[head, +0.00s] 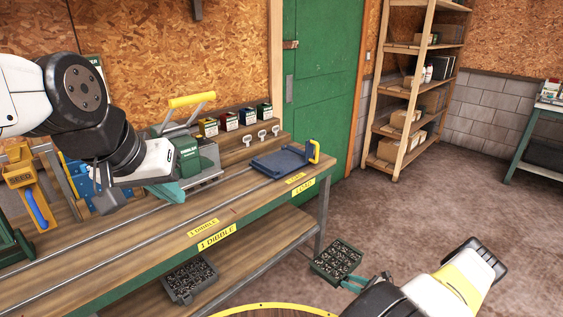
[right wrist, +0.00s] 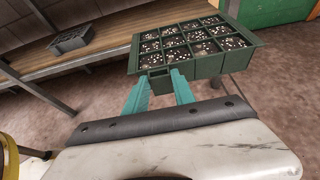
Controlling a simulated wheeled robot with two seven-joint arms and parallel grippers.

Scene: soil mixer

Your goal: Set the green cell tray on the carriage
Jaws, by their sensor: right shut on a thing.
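The green cell tray (head: 337,260) is filled with dark, speckled soil and hangs in the air in front of the bench. My right gripper (head: 351,284) is shut on its near edge; in the right wrist view the teal fingers (right wrist: 160,82) meet the near wall of the tray (right wrist: 206,66), which looks roughly level. The carriage (head: 283,162), a blue plate with a yellow handle, sits on the rails at the bench's right end by the LOAD label. My left gripper (head: 165,191) is over the bench left of the carriage; its jaw opening cannot be made out.
A second, grey-looking tray (head: 190,280) sits on the bench's lower shelf. A green machine with a yellow handle (head: 190,102), several seed boxes (head: 229,122) and small metal pieces (head: 262,135) stand behind the rails. The carriage top looks clear.

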